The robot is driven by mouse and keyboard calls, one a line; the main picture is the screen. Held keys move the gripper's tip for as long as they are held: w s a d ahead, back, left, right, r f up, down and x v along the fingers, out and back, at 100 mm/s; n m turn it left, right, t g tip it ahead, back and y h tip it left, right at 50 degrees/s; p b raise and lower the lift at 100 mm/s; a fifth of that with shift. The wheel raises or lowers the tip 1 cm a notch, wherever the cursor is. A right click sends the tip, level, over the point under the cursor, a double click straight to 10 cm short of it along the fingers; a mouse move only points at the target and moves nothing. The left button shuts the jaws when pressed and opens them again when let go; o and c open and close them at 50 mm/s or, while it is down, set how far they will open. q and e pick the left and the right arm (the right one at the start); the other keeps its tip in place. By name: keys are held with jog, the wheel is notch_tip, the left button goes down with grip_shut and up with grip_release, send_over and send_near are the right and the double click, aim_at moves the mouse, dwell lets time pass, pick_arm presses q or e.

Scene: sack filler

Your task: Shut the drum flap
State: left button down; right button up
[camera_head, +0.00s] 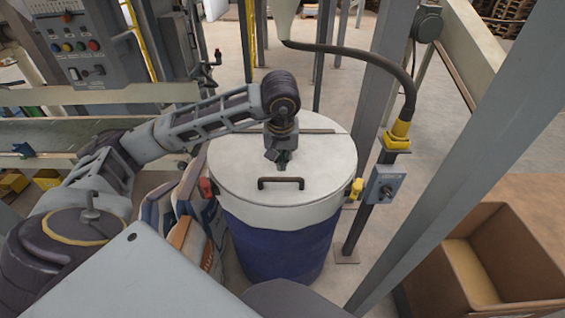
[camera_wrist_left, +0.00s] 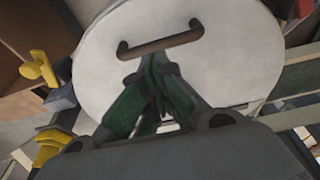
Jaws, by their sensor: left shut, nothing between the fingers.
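A blue drum (camera_head: 282,245) with a pale round top stands in front of me. The flap (camera_head: 245,170) with a dark bar handle (camera_head: 281,183) lies level across the drum top, and a dark straight seam runs behind it. I see no gap along the front rim. My left gripper (camera_head: 282,165) points down over the flap, just behind the handle. Its fingers are together and empty. In the left wrist view the fingertips (camera_wrist_left: 155,58) show close to the handle (camera_wrist_left: 160,42); whether they touch the flap I cannot tell. My right gripper is not in view.
A post with a small grey switch box (camera_head: 384,185) stands right of the drum. Filled sacks (camera_head: 190,215) stand to its left. An open cardboard box (camera_head: 475,260) is at the lower right. A control panel (camera_head: 85,50) is at the upper left.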

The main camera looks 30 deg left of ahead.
pick_arm(q)
jog(key=shift+r, duration=0.6)
jog(key=p+v, duration=0.4)
jog(key=v, duration=0.3)
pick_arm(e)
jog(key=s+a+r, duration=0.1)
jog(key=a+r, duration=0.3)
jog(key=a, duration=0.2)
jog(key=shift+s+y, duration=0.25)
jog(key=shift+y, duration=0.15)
pick_arm(q)
jog(key=shift+w, duration=0.1)
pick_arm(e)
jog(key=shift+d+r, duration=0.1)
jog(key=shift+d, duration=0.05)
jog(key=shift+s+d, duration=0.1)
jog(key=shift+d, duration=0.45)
